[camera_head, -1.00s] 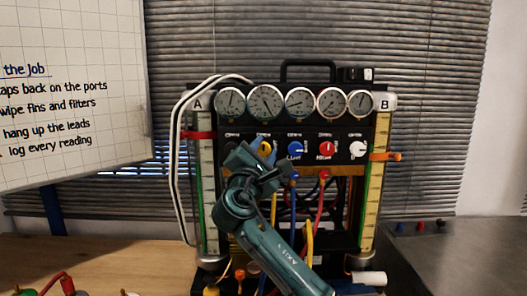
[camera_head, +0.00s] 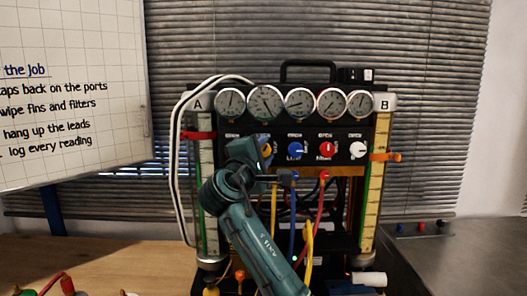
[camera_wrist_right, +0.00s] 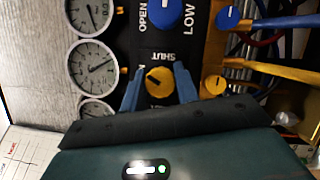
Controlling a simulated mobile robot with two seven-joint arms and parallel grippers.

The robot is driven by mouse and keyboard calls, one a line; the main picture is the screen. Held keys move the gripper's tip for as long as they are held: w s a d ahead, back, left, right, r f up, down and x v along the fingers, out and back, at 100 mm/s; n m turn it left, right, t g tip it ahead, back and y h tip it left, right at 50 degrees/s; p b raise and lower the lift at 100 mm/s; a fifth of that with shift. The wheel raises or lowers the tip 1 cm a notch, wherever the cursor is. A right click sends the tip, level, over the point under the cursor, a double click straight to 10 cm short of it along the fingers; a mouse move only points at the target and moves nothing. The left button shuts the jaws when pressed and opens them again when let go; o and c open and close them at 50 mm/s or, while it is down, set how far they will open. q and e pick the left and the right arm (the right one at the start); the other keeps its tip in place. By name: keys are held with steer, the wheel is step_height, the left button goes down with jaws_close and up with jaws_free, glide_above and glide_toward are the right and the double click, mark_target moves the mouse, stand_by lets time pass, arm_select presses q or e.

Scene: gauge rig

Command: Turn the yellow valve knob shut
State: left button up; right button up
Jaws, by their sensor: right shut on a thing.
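The yellow valve knob (camera_wrist_right: 158,82) sits on the black panel, between the two blue fingers of my right gripper (camera_wrist_right: 159,76) in the right wrist view. The fingers are shut on its sides. A dark mark slants across the knob's face, and the word SHUT shows on the panel close by. Another label is mostly hidden behind a finger. In the head view only a bit of the yellow knob (camera_head: 268,150) shows past my right gripper (camera_head: 263,151). My left gripper is not in view.
Blue (camera_head: 295,149), red (camera_head: 326,149) and white (camera_head: 357,150) knobs sit right of the yellow one. A row of several round gauges (camera_head: 298,103) is above. Yellow, blue and red hoses (camera_head: 318,205) hang below the panel, close to my right arm.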

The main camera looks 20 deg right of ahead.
steer(key=m+g+y+p, duration=0.1)
steer(key=m, duration=0.3)
steer(key=shift+r, duration=0.1)
steer(key=shift+m+g+y+p, duration=0.3)
steer(key=shift+m+g+p, duration=0.3)
steer(key=shift+m, duration=0.4)
steer(key=shift+m+y+p, duration=0.3)
steer(key=shift+m+p, duration=0.1)
steer(key=shift+m, duration=0.4)
steer(key=shift+m+y+p, duration=0.3)
steer(key=shift+m+p, duration=0.05)
steer(key=shift+m, duration=0.15)
steer(key=shift+m+y, duration=0.3)
steer(key=shift+m, duration=0.2)
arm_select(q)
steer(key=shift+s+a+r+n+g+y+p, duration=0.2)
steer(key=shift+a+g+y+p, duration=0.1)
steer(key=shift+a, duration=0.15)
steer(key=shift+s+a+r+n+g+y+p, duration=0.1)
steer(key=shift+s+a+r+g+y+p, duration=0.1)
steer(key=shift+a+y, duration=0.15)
arm_select(e)
steer(key=shift+m+g, duration=0.3)
steer(key=shift+m, duration=0.1)
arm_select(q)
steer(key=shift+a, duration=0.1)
arm_select(e)
steer(key=shift+y, duration=0.3)
